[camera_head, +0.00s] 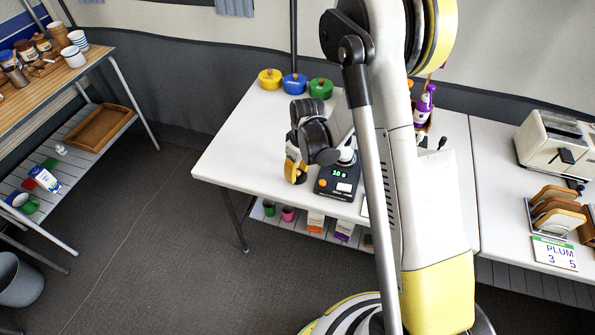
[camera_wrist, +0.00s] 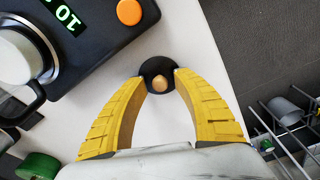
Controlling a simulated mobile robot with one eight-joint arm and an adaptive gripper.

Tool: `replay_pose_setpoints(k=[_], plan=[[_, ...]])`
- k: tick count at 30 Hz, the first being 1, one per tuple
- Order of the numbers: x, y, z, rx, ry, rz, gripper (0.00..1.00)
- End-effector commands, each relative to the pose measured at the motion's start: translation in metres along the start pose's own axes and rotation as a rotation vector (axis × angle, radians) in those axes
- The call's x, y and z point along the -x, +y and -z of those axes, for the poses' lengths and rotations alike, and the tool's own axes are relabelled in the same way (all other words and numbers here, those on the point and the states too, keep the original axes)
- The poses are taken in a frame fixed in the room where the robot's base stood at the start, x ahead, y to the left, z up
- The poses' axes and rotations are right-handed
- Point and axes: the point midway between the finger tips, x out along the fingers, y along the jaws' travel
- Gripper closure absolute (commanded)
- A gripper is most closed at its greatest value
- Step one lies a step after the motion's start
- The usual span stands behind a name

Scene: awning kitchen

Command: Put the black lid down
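The black lid (camera_wrist: 155,66) is a small round disc with a light wooden knob, in the wrist view. My gripper (camera_wrist: 162,80) has its two yellow fingers drawn in, one on each side of the knob, and looks shut on it. The fingertips cover parts of the lid's rim. In the head view my gripper (camera_head: 296,172) is at the white table's front edge, left of the black scale. The frames do not clearly show whether the lid's underside touches the tabletop.
Yellow (camera_head: 270,79), blue (camera_head: 295,84) and green (camera_head: 321,88) lidded pots stand at the table's back. The white tabletop (camera_head: 240,140) left of my gripper is clear.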

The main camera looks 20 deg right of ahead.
Motion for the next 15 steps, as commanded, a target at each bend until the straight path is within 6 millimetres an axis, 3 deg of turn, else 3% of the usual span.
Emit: replay_pose_setpoints(k=[15], plan=[[0.104, 0.000, 0.000, 0.000, 0.000, 0.000, 0.65]])
